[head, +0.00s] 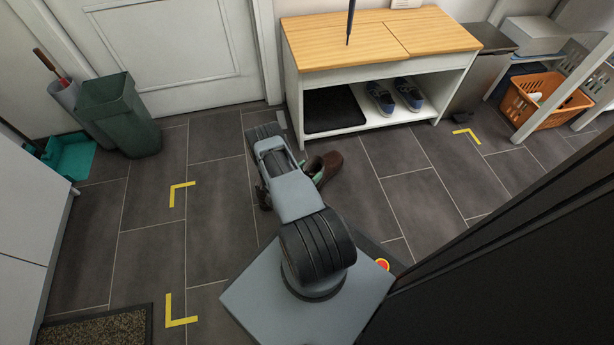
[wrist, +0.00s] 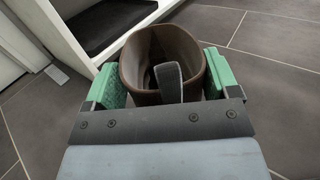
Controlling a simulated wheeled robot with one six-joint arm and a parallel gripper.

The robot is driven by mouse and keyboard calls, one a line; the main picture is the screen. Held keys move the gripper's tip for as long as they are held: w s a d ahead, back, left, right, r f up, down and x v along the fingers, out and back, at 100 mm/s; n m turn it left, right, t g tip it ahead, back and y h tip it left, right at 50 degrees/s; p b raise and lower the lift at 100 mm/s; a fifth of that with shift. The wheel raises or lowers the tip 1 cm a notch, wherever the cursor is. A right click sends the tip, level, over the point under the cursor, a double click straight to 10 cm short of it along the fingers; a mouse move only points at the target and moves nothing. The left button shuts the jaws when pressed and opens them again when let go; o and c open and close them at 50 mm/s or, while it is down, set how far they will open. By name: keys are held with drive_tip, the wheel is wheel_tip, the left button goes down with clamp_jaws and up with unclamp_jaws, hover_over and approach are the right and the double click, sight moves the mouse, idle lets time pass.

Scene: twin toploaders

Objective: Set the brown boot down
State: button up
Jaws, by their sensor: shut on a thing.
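The brown boot (head: 326,166) is beside my arm in the head view, in front of the white shoe bench (head: 376,68). In the wrist view the boot (wrist: 138,52) shows its open top, with a grey strap or loop at the near rim. My gripper (wrist: 163,78) is shut on the boot, one green-padded finger on each side of its shaft. In the head view my gripper (head: 317,178) is partly hidden by my arm. The boot's sole is hidden in the wrist view, and I cannot tell whether it touches the floor.
Blue shoes (head: 394,96) and a black mat (head: 333,110) lie on the bench's lower shelf. A green bin (head: 120,112) stands at the left, an orange basket (head: 545,104) at the right. Yellow corner marks (head: 180,192) lie on the grey tiles. Floor right of the boot is clear.

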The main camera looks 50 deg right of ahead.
wheel_tip(320, 180, down, 3)
drive_tip(key=shift+d+b, duration=0.1)
drive_tip(key=shift+b, duration=0.75)
drive_tip(key=o, duration=1.6)
drive_tip(key=shift+c, duration=0.2)
drive_tip(key=shift+r, duration=0.1)
drive_tip(key=a+p, duration=0.3)
drive_tip(key=a, duration=0.9)
